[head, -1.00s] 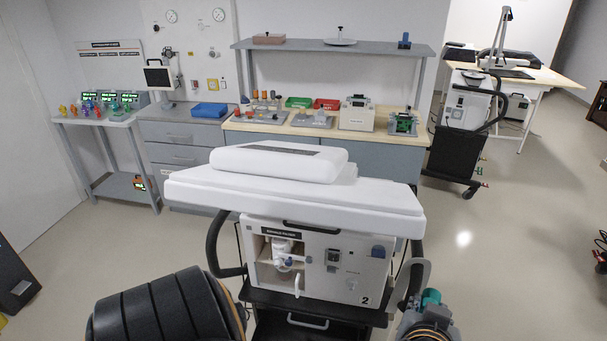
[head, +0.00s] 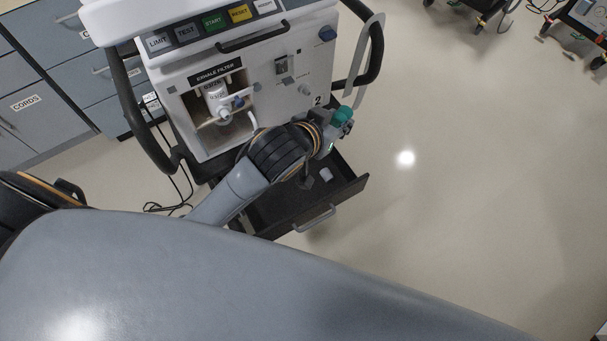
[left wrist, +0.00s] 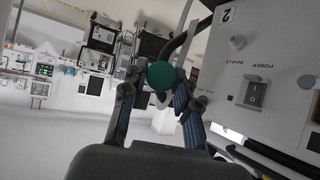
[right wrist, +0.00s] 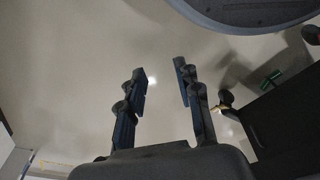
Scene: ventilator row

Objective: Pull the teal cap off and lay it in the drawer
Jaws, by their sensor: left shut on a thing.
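The teal cap (head: 343,115) is in my left gripper (head: 338,127), by the lower right front of the ventilator marked 2 (head: 270,85). In the left wrist view the round teal cap (left wrist: 161,75) sits between the two fingertips, which are shut on it, apart from the ventilator's face. The dark drawer (head: 352,192) under the ventilator stands open, below the left gripper. A small pale piece (head: 326,174) lies inside it; my arm covers part of the drawer. My right gripper (right wrist: 164,82) is open and empty over the floor in the right wrist view.
The ventilator's black side rail (head: 370,60) rises just beyond the left gripper. An open bay with a white filter (head: 218,105) is at the ventilator's left. Grey cabinets (head: 45,95) stand at the left.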

